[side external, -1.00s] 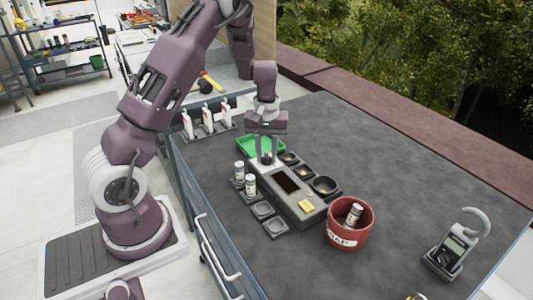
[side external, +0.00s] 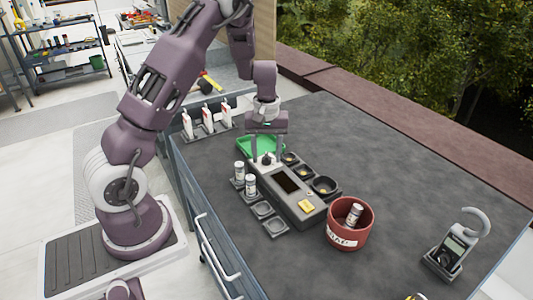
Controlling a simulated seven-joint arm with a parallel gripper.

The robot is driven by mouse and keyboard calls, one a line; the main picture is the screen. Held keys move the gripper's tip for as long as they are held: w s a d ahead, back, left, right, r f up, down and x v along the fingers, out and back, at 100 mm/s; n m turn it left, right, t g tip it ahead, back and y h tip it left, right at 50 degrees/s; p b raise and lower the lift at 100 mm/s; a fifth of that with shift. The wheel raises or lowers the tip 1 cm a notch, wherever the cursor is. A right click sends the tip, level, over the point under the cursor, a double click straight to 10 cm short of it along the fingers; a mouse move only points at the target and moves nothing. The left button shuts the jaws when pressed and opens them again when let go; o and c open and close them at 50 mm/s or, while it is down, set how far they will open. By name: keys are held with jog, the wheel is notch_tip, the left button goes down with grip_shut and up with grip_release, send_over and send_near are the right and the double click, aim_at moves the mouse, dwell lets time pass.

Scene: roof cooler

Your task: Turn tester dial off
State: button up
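The tester (side external: 296,203) is a long grey box with a dark screen (side external: 287,181) and a yellow patch, lying on the dark bench top. Its dial (side external: 267,159) is a small dark knob at the far end. My gripper (side external: 268,156) points down over that end, with one finger on each side of the dial. The fingers look spread, with a gap between them and the knob. The dial's pointer is too small to read.
Two small canisters (side external: 250,184) stand left of the tester, with empty square trays (side external: 274,227) nearer. A green tray (side external: 252,144) lies behind. A red bin (side external: 362,231) holding a canister and a meter (side external: 450,251) stand right.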

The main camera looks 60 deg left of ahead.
aim_at(266, 154)
notch_tip(266, 154, up, 7)
jog(key=shift+r, duration=0.1)
dwell(0.3)
jog(key=s+d+r+m+t+h, duration=0.1)
jog(key=s+d+r+m+t, duration=0.45)
jog(key=s+d+r, duration=0.85)
jog(key=s+d+r+m+y, duration=0.1)
jog(key=s+d+m, duration=0.3)
jog(key=s+m, duration=0.2)
jog(key=shift+s+d+r, duration=0.3)
jog(key=shift+s, duration=0.75)
